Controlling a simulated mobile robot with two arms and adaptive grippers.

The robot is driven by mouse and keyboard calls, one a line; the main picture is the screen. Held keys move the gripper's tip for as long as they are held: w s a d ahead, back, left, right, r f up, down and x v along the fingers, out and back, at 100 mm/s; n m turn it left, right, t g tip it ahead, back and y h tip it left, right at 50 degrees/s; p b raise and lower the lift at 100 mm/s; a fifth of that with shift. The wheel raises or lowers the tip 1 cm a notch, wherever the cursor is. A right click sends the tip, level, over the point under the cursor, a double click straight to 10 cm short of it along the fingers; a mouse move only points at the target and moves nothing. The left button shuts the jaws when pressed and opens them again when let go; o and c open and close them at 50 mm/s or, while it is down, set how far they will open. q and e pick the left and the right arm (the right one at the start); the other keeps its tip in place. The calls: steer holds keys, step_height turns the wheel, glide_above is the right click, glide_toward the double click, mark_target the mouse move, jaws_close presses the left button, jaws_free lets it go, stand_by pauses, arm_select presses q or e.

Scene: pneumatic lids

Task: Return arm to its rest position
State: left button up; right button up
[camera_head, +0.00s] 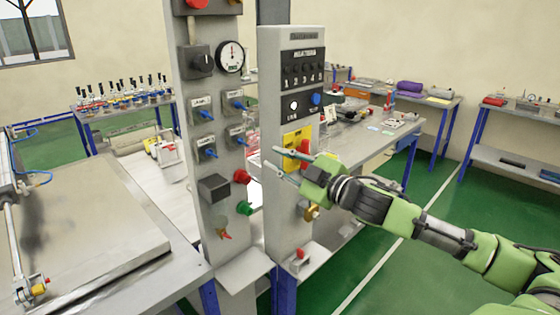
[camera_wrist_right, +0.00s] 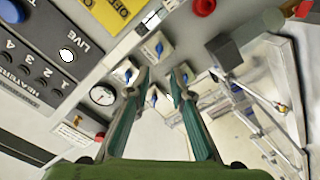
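My green right arm reaches in from the right in the head view. Its gripper (camera_head: 272,158) is in front of the grey control columns, near the yellow panel (camera_head: 297,141). The two teal fingers are apart and nothing shows between them. In the right wrist view the gripper (camera_wrist_right: 161,74) also looks open and empty. It points towards the column with several blue switches (camera_wrist_right: 153,95) and a round gauge (camera_wrist_right: 102,95). I cannot tell whether a fingertip touches anything. My left gripper is not in view.
The left control column (camera_head: 208,120) carries blue switches, a gauge (camera_head: 231,57) and a red knob (camera_head: 242,176). The right column (camera_head: 277,206) stands beside it. A metal bench (camera_head: 125,268) is at the left. Green floor (camera_head: 415,190) lies open behind my arm.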

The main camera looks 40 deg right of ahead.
steer(key=shift+s, duration=0.1)
stand_by(0.6)
